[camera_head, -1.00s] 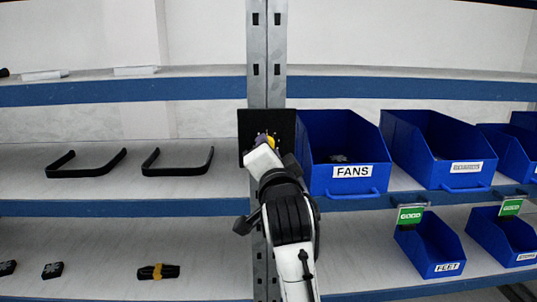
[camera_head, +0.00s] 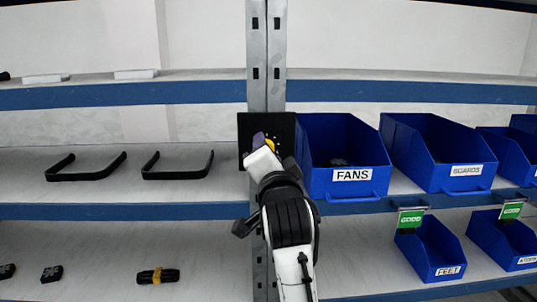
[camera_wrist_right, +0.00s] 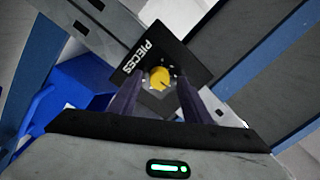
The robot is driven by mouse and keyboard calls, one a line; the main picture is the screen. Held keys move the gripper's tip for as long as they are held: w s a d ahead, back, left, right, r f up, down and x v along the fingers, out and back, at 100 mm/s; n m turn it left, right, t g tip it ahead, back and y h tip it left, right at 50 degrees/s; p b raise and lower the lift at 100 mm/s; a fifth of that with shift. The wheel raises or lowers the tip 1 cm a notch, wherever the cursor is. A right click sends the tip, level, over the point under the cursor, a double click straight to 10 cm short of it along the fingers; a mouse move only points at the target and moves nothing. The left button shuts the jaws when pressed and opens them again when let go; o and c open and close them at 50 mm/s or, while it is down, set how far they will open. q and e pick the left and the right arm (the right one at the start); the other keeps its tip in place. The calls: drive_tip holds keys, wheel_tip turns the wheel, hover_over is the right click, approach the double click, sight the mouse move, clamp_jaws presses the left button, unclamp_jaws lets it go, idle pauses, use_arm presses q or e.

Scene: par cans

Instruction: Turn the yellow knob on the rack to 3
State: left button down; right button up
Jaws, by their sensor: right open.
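The yellow knob (camera_wrist_right: 160,77) sits on a black panel (camera_wrist_right: 184,48) marked "PIECES", with small white marks around the knob. In the head view the panel (camera_head: 287,130) is fixed at the rack's upright, and only a sliver of the knob (camera_head: 270,143) shows behind my right gripper (camera_head: 261,140). In the wrist view my right gripper (camera_wrist_right: 159,88) is open, with one purple finger on each side of the knob. I cannot tell whether the fingers touch it. The knob's pointer setting is too small to read. My left gripper is not in view.
A blue bin labelled "FANS" (camera_head: 343,158) stands close right of the panel, with more blue bins (camera_head: 437,150) beyond. Two black handles (camera_head: 178,165) lie on the shelf to the left. The metal upright (camera_head: 267,60) runs behind the panel.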

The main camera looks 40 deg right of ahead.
wheel_tip(320, 180, up, 9)
drive_tip(key=shift+a+f+p, duration=0.1)
drive_tip(key=shift+p, duration=0.3)
drive_tip(key=shift+r, duration=0.5)
